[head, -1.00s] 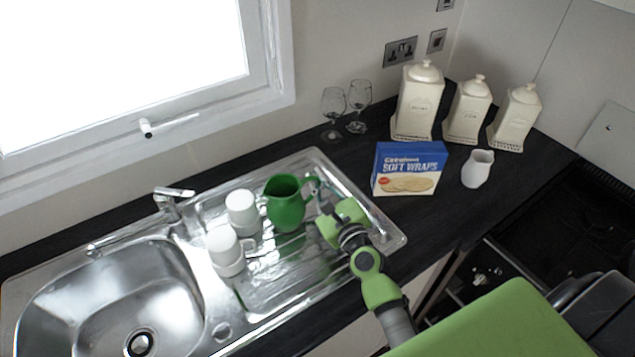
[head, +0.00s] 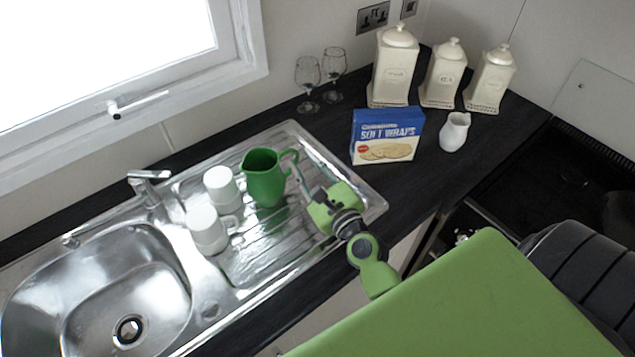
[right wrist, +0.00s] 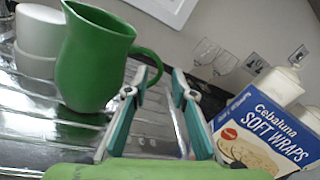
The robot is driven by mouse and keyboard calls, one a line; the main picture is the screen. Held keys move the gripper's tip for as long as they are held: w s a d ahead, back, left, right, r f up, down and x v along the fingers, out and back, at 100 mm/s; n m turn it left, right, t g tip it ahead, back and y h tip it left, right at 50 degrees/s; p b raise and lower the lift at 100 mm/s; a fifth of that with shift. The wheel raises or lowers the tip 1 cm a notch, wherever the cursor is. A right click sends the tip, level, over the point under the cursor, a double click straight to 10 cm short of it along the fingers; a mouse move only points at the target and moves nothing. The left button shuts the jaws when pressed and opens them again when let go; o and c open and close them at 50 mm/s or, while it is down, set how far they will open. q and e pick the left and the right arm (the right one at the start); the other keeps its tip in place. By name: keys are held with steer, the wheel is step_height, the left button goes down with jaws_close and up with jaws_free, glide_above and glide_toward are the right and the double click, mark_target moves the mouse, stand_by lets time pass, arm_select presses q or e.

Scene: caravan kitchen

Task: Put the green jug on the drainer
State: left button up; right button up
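The green jug (head: 264,178) stands upright on the ridged metal drainer (head: 262,252), right of the white cups. Its handle points right, toward my right gripper (head: 300,174). In the right wrist view the jug (right wrist: 92,62) is left of the fingers, and its handle ends close to the left finger. My right gripper (right wrist: 160,95) is open, with a clear gap between its teal-lined fingers and nothing between them. I cannot tell whether a finger touches the handle. My left gripper is not in view.
White cups (head: 208,230) stand left of the jug. The sink bowl (head: 95,290) is further left. A blue wraps box (head: 386,136), a small white jug (head: 455,131), two glasses (head: 308,80) and cream canisters (head: 393,68) stand on the dark counter to the right and behind.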

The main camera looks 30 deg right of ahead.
steer(key=s+b, duration=0.1)
steer(key=s, duration=0.6)
steer(key=shift+s+b, duration=0.15)
steer(key=shift+b, duration=0.2)
steer(key=shift+a+r, duration=0.1)
steer(key=shift+r, duration=0.05)
